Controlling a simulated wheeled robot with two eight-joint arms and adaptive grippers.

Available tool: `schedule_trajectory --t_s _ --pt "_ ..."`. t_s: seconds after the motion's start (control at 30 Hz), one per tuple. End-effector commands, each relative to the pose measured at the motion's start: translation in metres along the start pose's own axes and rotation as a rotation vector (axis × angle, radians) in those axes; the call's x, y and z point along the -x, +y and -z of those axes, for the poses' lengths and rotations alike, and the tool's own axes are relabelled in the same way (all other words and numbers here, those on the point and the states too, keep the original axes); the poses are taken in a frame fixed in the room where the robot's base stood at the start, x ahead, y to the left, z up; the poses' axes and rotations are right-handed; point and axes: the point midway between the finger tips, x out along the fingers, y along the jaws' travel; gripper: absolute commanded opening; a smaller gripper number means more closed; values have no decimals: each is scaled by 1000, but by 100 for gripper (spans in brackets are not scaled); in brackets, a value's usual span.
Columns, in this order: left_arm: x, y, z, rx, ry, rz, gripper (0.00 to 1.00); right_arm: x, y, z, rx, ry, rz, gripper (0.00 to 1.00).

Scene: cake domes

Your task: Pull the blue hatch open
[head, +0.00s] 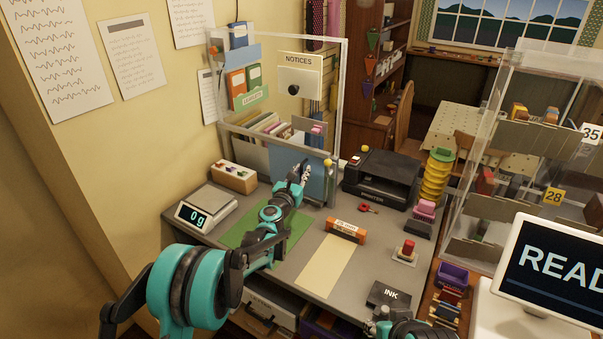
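The blue hatch (316,184) is a flat blue panel low in the clear-walled rack at the back of the desk. It looks closed or nearly so. A small yellow knob (327,162) shows at its upper right corner. My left gripper (306,171) reaches up from the desk in front of the hatch, with its dark fingers left of the knob. Contact and finger gap are too small to tell. Part of my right gripper or arm (385,327) shows at the bottom edge; its fingertips cannot be made out.
A black printer (381,178) stands close right of the hatch. A scale (198,208) and a small box (233,177) stand left. An orange-brown block (346,231) and a red-topped button (407,249) are on the desk. A clear case (525,150) and a monitor (560,262) stand right.

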Motion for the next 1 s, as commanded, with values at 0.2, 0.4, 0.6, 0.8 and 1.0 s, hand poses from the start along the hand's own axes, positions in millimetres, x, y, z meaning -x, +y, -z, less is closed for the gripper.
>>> schedule_trajectory --t_s 0.2,0.4,0.6,0.8,1.0 --pt "0 0 0 0 0 0 0 0 0 0 0 0 0 40" --pt "0 0 0 0 0 0 0 0 0 0 0 0 0 40" --pt "-3 16 0 0 0 -3 0 -1 0 0 0 0 0 40" --pt "-12 62 1 -1 0 -6 0 -2 0 -2 0 0 0 40" --pt "-23 119 1 0 0 -5 0 -2 0 -2 0 0 0 40"
